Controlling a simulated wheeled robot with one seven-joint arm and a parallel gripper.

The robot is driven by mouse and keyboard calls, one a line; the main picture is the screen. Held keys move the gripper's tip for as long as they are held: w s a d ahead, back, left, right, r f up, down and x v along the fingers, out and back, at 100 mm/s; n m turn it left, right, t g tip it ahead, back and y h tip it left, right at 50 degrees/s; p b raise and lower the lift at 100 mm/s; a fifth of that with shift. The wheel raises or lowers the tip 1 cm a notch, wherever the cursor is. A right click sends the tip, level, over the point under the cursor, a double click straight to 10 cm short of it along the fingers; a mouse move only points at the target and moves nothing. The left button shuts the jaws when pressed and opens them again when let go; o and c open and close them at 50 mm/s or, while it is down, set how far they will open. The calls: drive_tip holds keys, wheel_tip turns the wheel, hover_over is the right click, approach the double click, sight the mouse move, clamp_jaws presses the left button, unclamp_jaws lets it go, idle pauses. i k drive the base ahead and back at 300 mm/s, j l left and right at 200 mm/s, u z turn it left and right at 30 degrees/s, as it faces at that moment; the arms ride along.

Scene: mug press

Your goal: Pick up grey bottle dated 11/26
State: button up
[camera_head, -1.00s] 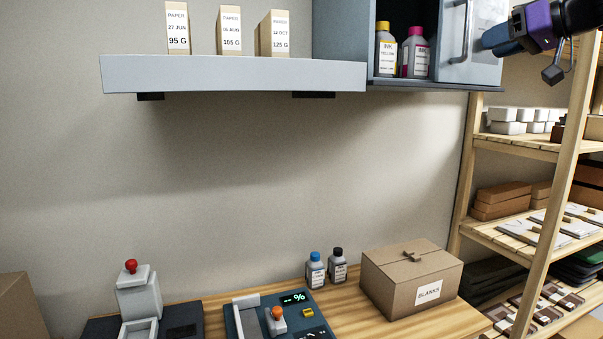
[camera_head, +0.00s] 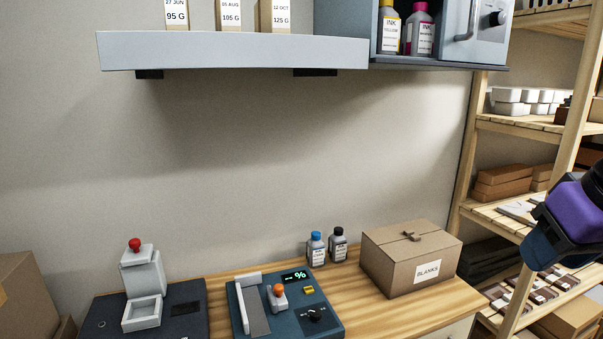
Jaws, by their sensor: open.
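Two small grey bottles stand upright side by side on the wooden bench at the back, against the wall. One bottle has a blue cap (camera_head: 316,249), and the other, to its right, has a black cap (camera_head: 338,245). Both have white labels; the print is too small to read, so I cannot tell which is dated 11/26. My gripper (camera_head: 540,250) is at the right edge, partly in view, well to the right of the bottles and apart from them. It is open and holds nothing that I can see.
A cardboard box marked BLANKS (camera_head: 410,259) stands just right of the bottles. A dark machine with a display (camera_head: 285,305) is in front of them, and a red-knobbed press (camera_head: 145,285) is at left. A wall shelf (camera_head: 235,52) and a cabinet with ink bottles (camera_head: 418,33) hang above.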

sight(418, 31)
drive_tip(key=i+l+u, duration=0.15)
drive_tip(key=i+l, duration=0.15)
drive_tip(key=i+l+u, duration=0.15)
drive_tip(key=l, duration=0.25)
drive_tip(key=i+l+u, duration=0.15)
drive_tip(key=i+l, duration=0.2)
drive_tip(key=i+l+u, duration=0.15)
drive_tip(key=l, duration=0.3)
drive_tip(key=i, duration=0.05)
